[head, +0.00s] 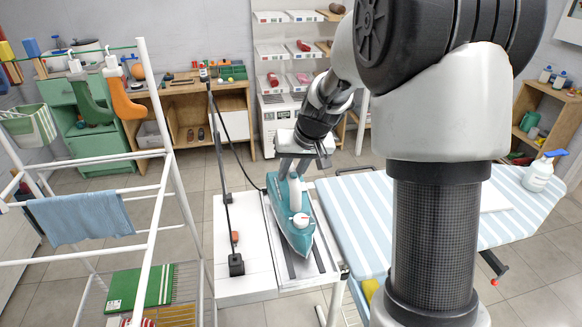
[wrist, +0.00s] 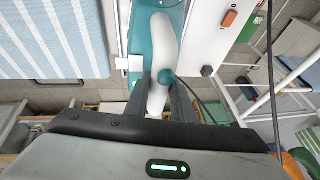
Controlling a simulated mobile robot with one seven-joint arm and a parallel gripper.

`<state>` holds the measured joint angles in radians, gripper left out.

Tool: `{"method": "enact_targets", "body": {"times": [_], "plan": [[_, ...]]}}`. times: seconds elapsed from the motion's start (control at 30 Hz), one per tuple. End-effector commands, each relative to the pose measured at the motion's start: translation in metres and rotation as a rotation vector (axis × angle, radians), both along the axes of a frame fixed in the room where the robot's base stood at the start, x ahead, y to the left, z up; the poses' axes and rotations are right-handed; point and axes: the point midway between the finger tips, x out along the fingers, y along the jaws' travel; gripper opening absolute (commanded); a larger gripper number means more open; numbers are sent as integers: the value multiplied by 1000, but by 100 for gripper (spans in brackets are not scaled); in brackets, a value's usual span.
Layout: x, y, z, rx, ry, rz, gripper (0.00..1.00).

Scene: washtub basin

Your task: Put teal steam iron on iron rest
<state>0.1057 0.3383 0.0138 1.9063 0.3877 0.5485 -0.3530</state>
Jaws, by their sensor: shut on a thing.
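The teal steam iron (head: 302,238) has a white handle and points its tip toward the front of the head view. My gripper (head: 292,173) is at the rear of the iron, shut on its handle. In the wrist view, the white handle (wrist: 157,60) runs between the two fingers of my gripper (wrist: 165,95). The iron rest (head: 325,262), a pale plate with dark strips, lies directly under the iron at the left end of the ironing board. I cannot tell whether the soleplate touches it. The iron hides much of the rest.
The striped ironing board (head: 350,215) extends right, with a white spray bottle (head: 538,174) on it. Left of the rest is a white panel (head: 235,285) with an upright cord holder (head: 226,195); a dark cord runs to the iron. A white drying rack (head: 150,220) stands further left.

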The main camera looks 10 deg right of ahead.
Motion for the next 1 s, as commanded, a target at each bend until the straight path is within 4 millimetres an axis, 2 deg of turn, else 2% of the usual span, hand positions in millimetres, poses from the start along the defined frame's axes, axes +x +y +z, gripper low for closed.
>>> {"method": "enact_targets", "body": {"times": [0.2, 0.57, 0.6, 0.7, 1.0], "plan": [[1, 0, -25, 0, -3, -1, 0], [1, 0, -28, 0, -5, -1, 0], [0, 0, -31, 0, 1, 0, 24], [0, 0, -30, 0, 1, 0, 41], [0, 0, -29, 0, 1, 0, 41]]}}
